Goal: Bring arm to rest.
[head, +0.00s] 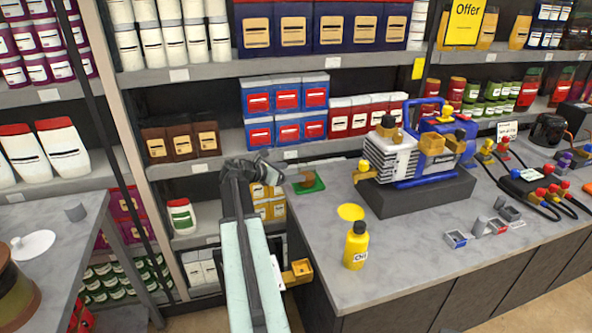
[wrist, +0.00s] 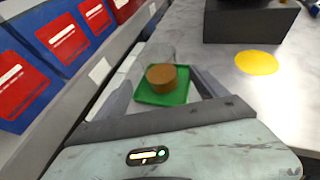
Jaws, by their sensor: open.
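My arm reaches up from the bottom of the head view, and my gripper (head: 281,175) is at its far end, near the counter's left back corner. In the wrist view my gripper (wrist: 168,66) has its fingers spread. Between them shows a round brown cap-like piece (wrist: 166,77) on a green square tray (wrist: 152,98). The piece rests on the tray and appears free of both fingers. In the head view the green tray (head: 318,183) lies on the counter just right of my gripper. How high the fingers are above it is hard to tell.
The grey counter (head: 330,232) holds a pump (head: 390,160) on a dark block, a yellow oil bottle (head: 356,245) and a yellow disc (head: 350,211). Stocked shelves (head: 230,70) stand close behind my gripper. Another table (head: 50,225) is at the left.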

